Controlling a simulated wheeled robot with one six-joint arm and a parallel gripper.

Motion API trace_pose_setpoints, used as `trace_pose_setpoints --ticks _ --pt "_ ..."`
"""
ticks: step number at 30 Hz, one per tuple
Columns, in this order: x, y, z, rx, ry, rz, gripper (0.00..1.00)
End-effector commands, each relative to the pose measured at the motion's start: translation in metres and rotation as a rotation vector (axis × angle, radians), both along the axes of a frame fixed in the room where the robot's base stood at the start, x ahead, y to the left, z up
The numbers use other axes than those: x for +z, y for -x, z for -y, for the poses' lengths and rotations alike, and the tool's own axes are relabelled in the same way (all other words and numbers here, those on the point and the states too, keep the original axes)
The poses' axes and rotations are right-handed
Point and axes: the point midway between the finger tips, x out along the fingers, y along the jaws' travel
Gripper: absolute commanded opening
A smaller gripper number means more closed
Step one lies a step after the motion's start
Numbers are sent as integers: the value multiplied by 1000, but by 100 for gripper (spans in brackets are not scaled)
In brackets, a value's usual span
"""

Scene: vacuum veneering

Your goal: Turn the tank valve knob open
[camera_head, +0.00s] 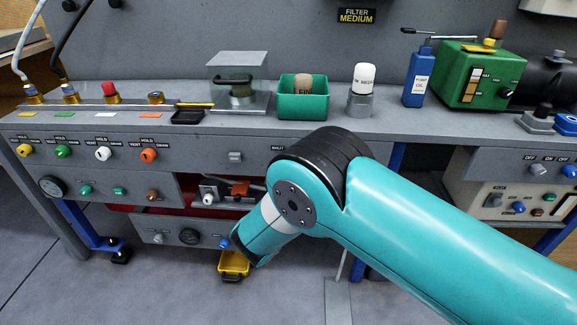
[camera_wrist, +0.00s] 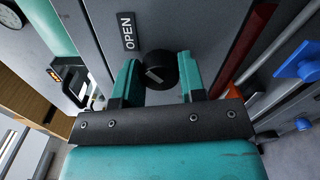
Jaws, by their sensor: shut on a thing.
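The black round valve knob (camera_wrist: 160,68) sits on a grey panel in the wrist view, with a pale mark on its face. A black label reading OPEN (camera_wrist: 127,31) is on the panel, up and to the left of the knob. My gripper (camera_wrist: 158,66) has its two teal fingers on either side of the knob, shut on it. In the head view my arm reaches down to the front of the lower bench, and its own links hide the gripper's fingers and the knob it holds.
A blue knob (camera_wrist: 298,64) and a red strip (camera_wrist: 246,40) lie right of the gripper. In the head view a yellow tray (camera_head: 233,264) is near my arm's end. Knobs and a gauge (camera_head: 52,187) line the bench front. Open floor (camera_head: 180,280) lies ahead.

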Motion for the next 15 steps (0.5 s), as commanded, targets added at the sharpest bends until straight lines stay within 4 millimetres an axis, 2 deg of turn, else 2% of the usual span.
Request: trace_pose_setpoints --ticks 14,15 --pt "-1 1 -1 4 -14 -2 14" --pt "-1 1 -1 4 -14 -2 44"
